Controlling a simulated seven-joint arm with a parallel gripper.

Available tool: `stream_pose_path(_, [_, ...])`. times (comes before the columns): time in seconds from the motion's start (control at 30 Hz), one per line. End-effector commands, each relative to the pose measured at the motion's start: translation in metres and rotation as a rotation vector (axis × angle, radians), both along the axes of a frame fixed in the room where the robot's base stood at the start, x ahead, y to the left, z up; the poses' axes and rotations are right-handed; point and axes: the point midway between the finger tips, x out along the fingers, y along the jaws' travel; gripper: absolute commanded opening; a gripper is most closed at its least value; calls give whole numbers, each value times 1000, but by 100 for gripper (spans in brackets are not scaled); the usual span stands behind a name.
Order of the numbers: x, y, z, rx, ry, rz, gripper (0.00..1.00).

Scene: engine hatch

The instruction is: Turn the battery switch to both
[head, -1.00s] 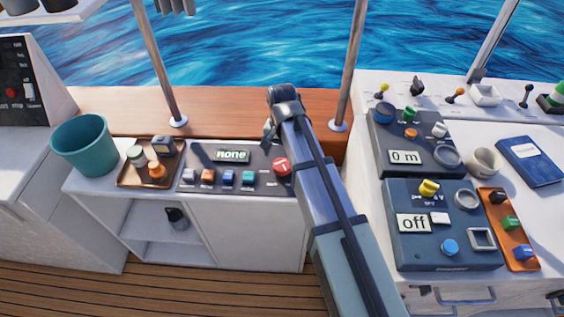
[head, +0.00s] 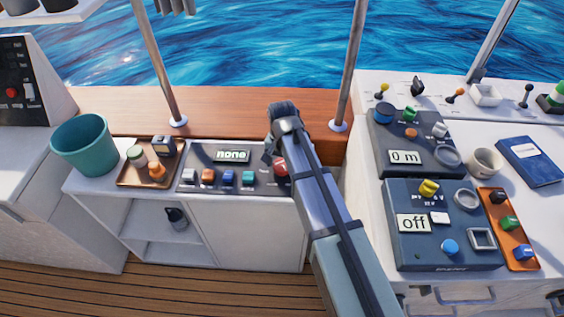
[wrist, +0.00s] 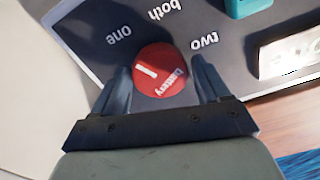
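The battery switch is a red round knob (wrist: 160,70) with a white line mark and the word "battery". In the wrist view the mark points left and slightly up, below the "one" label (wrist: 118,35). The "both" label (wrist: 165,9) is above the knob and "two" (wrist: 204,41) is to its upper right. My gripper (wrist: 164,72) has its fingers on either side of the knob, with narrow gaps seeming to show. In the head view the knob (head: 281,168) is partly hidden by my gripper (head: 271,156). The panel display (head: 232,156) reads "none".
Several coloured buttons (head: 227,177) line the panel's front. A brown tray (head: 128,179) with small items and a teal bucket (head: 83,146) stand to the left. Blue control boxes (head: 440,254) are on the right counter. A wooden ledge (head: 235,106) runs behind the panel.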

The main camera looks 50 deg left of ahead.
Motion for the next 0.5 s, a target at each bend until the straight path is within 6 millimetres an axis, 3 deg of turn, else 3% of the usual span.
stream_pose_path(0.07, [0, 0, 0, 0, 0, 0, 67])
stream_pose_path(0.4, [0, 0, 0, 0, 0, 0, 35])
stream_pose_path(0.5, [0, 0, 0, 0, 0, -1, 32])
